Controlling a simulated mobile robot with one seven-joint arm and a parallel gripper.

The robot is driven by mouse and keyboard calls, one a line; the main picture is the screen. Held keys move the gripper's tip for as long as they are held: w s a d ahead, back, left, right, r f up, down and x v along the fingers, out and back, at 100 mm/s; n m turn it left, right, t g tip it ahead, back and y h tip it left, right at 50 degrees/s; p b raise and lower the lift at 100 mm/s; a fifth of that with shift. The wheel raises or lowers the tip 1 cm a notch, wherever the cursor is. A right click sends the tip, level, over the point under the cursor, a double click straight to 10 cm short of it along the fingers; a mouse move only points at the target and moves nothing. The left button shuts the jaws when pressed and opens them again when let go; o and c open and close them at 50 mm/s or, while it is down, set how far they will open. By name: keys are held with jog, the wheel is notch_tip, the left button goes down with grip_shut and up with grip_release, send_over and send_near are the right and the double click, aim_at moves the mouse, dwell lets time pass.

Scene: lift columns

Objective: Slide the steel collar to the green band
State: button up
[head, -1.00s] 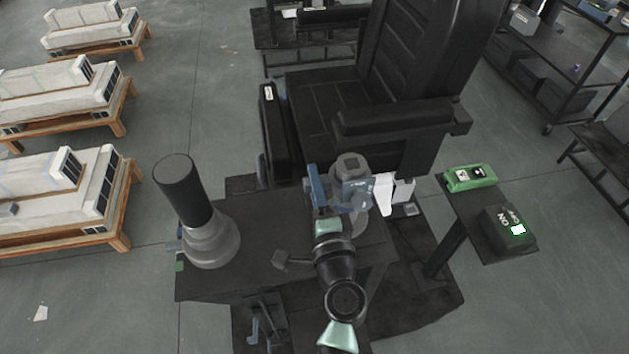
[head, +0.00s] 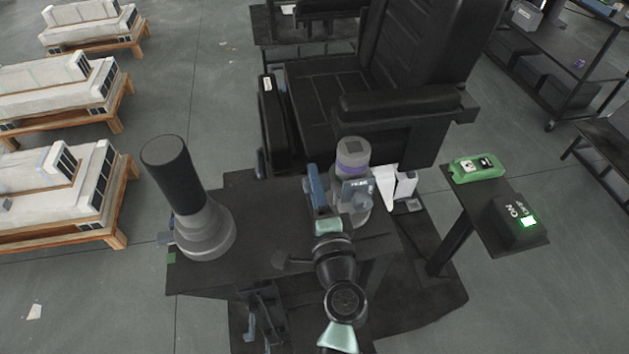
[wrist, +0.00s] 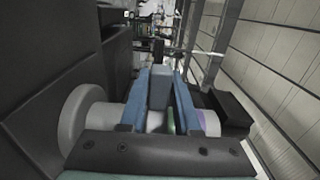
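The lift column (head: 352,148) stands upright at mid-table in the head view, with a dark grey cap and a purple band (head: 353,166) below it. A grey steel collar with a knob (head: 360,200) sits lower on it, partly hidden. In the wrist view the column lies across the picture, with a pale round flange (wrist: 78,118) at left and the purple band at right (wrist: 208,122). My gripper (wrist: 163,85) has its blue fingers on either side of a grey block (wrist: 159,88); contact on both sides is unclear. A green strip, perhaps the green band (wrist: 170,122), shows between the fingers.
A second column (head: 174,172) with a wide grey base stands on the left of the dark table (head: 260,215). A large black seat (head: 330,90) is close behind. A side stand at right holds a green box (head: 477,168) and a black switch box (head: 517,220).

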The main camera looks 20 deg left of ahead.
jog(key=o, duration=0.4)
jog(key=b+v, duration=0.2)
jog(key=v, duration=1.1)
